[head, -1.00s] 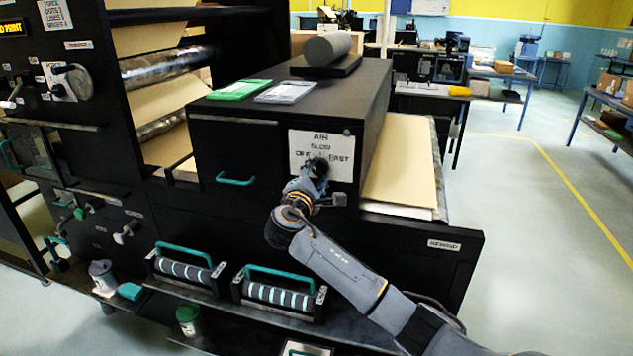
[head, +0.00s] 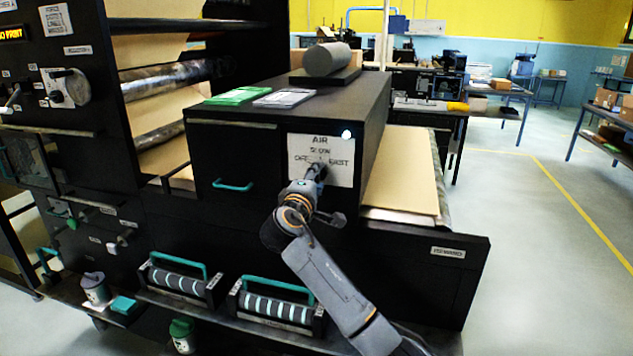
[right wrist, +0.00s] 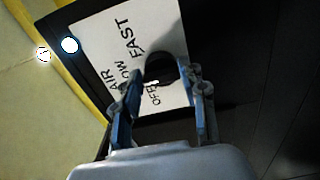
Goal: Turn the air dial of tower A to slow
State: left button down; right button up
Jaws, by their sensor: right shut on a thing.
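The air dial (right wrist: 160,67) is a dark round knob on a white label plate (head: 338,150) marked AIR, SLOW, OFF and FAST, on the front of the black housing. My right gripper (head: 317,173) is at the knob. In the right wrist view the fingers of my right gripper (right wrist: 165,86) are on both sides of the knob, shut on it. Where the dial points is hard to tell, since the fingers cover part of it. A small round lamp (head: 347,134) at the plate's upper right corner shines white. My left gripper is not in view.
A green pad (head: 232,96), a grey pad (head: 284,97) and a dark grey roll (head: 327,55) lie on top of the housing. A teal drawer handle (head: 233,186) is left of the plate. Two teal-handled rollers (head: 276,304) sit on the ledge below. Open floor lies right.

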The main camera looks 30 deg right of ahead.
jog(key=o, duration=1.1)
jog(key=shift+o, duration=0.2)
jog(key=v, duration=1.2)
